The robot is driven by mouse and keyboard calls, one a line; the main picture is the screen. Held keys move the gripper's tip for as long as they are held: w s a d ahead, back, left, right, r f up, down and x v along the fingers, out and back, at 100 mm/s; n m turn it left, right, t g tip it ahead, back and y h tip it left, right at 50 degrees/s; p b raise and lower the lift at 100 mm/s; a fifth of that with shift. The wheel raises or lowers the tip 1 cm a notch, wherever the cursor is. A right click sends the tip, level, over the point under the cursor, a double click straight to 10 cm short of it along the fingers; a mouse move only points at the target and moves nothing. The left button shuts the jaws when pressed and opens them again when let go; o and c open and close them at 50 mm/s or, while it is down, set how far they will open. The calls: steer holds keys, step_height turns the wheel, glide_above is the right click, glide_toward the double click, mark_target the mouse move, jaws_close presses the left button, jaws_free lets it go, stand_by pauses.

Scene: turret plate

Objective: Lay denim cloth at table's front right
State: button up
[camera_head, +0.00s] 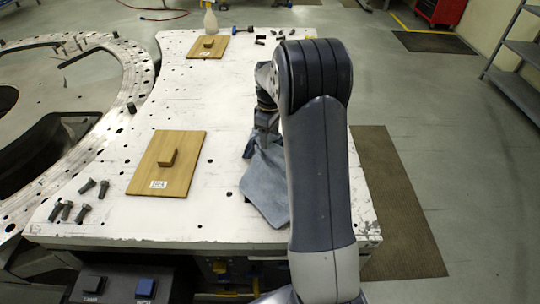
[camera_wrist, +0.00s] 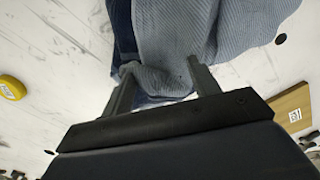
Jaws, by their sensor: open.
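The blue-grey denim cloth (camera_head: 266,186) lies crumpled on the right part of the white table (camera_head: 225,222), towards its front, partly hidden behind my arm. In the wrist view the cloth (camera_wrist: 240,28) has a ribbed light face and a darker strip, and spreads beyond the fingers. My gripper (camera_head: 262,145) is at the cloth's far end, pointing down. In the wrist view my gripper's fingers (camera_wrist: 161,68) are apart, with cloth showing between and beyond them. Whether the fingers touch the cloth is unclear.
A wooden board with a small block (camera_head: 168,158) lies left of the cloth; another board (camera_head: 208,47) lies at the back. Several bolts (camera_head: 67,211) lie at the front left. A yellow round thing (camera_wrist: 12,87) shows in the wrist view. The table's front middle is clear.

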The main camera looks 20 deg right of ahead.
step_height(320, 180, up, 11)
steer(key=b, duration=0.1)
steer(key=shift+f+b, duration=0.15)
steer(key=shift+b, duration=0.25)
step_height(320, 180, down, 11)
steer(key=shift+r+p, duration=0.2)
steer(key=shift+p, duration=0.85)
step_height(320, 180, up, 6)
steer(key=shift+f+b, duration=0.1)
steer(key=shift+b, duration=0.7)
